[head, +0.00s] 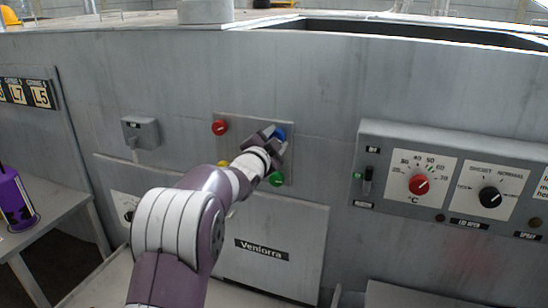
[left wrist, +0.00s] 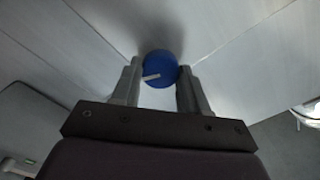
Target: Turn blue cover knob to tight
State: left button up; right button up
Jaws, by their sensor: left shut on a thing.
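The blue cover knob (head: 280,134) is at the upper right of a square grey panel (head: 240,124) on the machine front. My left gripper (head: 270,137) reaches it from the lower left and hides part of it. In the left wrist view the round blue knob (left wrist: 160,69) sits between the two fingertips of my left gripper (left wrist: 158,76), which is shut on it. A pale pointer mark on the knob points left and slightly down in that view. My right gripper is not in view.
The same panel carries a red knob (head: 220,127), a green knob (head: 276,179) and a yellow knob (head: 223,164), partly hidden by my arm. A control box (head: 450,142) with red and black dials juts out at right. A purple cylinder (head: 14,199) stands on a side table at left.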

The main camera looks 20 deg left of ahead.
pick_arm(q)
jog(key=shift+f+m+b, duration=0.2)
jog(key=shift+m+b, duration=2.25)
jog(key=shift+m, duration=0.3)
jog(key=shift+f+m+b, duration=0.15)
jog(key=shift+m+b, duration=2.25)
jog(key=shift+m, duration=0.65)
jog(key=o, duration=0.9)
jog(key=shift+o, duration=0.8)
jog(key=shift+d+r, duration=0.1)
jog(key=shift+r, duration=0.05)
jog(key=shift+s, duration=0.1)
